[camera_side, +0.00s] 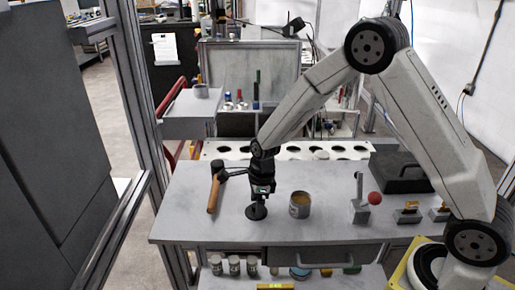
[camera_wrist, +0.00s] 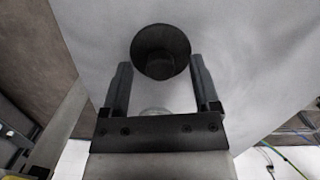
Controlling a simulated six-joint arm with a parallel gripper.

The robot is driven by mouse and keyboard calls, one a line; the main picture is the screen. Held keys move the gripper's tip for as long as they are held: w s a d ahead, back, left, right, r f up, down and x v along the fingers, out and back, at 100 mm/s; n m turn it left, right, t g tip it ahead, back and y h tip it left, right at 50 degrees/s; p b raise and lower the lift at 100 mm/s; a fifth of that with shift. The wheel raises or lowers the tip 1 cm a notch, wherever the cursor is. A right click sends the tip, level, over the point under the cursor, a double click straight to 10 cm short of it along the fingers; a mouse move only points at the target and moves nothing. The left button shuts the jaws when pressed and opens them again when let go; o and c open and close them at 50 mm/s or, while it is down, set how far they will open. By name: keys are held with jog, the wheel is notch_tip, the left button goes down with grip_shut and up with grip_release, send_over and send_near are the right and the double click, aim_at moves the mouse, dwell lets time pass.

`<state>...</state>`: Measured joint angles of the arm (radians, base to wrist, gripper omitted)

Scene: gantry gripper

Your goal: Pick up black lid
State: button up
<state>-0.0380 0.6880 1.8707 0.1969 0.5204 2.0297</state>
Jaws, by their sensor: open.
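The black lid (camera_side: 256,212) lies on the grey table, directly below my gripper (camera_side: 261,190) in the side view. In the wrist view, the lid (camera_wrist: 160,42) is a dark round shape ahead of and between the two fingertips of my gripper (camera_wrist: 160,64).
An open can (camera_side: 300,205) with yellowish contents stands just right of the lid. A hammer (camera_side: 215,190) is to the left. A small stand with a red ball (camera_side: 375,198) and a black case (camera_side: 400,172) are farther right. The table's front left is clear.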

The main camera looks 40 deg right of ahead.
dwell(0.5)
grip_shut()
dwell(0.3)
jog(key=shift+r, duration=0.85)
jog(key=s+r, duration=1.1)
jog(key=s, duration=0.3)
jog(key=shift+d, duration=0.4)
jog(key=shift+r, duration=0.1)
